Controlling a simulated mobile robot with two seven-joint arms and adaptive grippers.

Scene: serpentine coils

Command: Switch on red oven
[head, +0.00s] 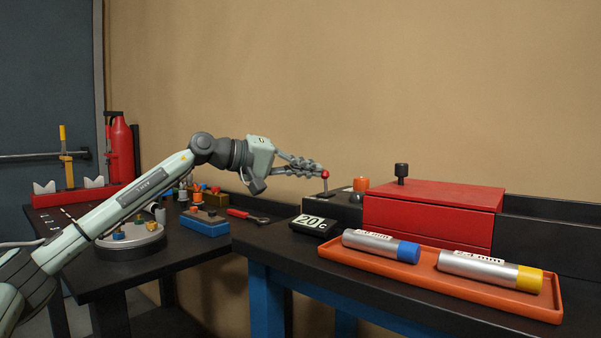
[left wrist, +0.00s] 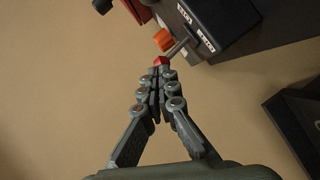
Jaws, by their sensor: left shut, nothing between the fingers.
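The red oven (head: 432,212) is a red box on the right bench, with a black knob (head: 401,170) on its lid. Left of it is a black control box (head: 343,206), with an orange knob (head: 361,184) and a lever with a red ball tip (head: 325,174). My left gripper (head: 319,172) is shut and empty, its fingertips at the red ball. In the left wrist view the red tip (left wrist: 161,61) is just beyond the closed fingertips (left wrist: 160,70); I cannot tell whether they touch. The control box (left wrist: 212,32) carries white labels there. My right gripper is not in view.
A display (head: 312,224) reading about 20C stands before the control box. An orange tray (head: 430,281) with two silver cylinders lies in front of the oven.

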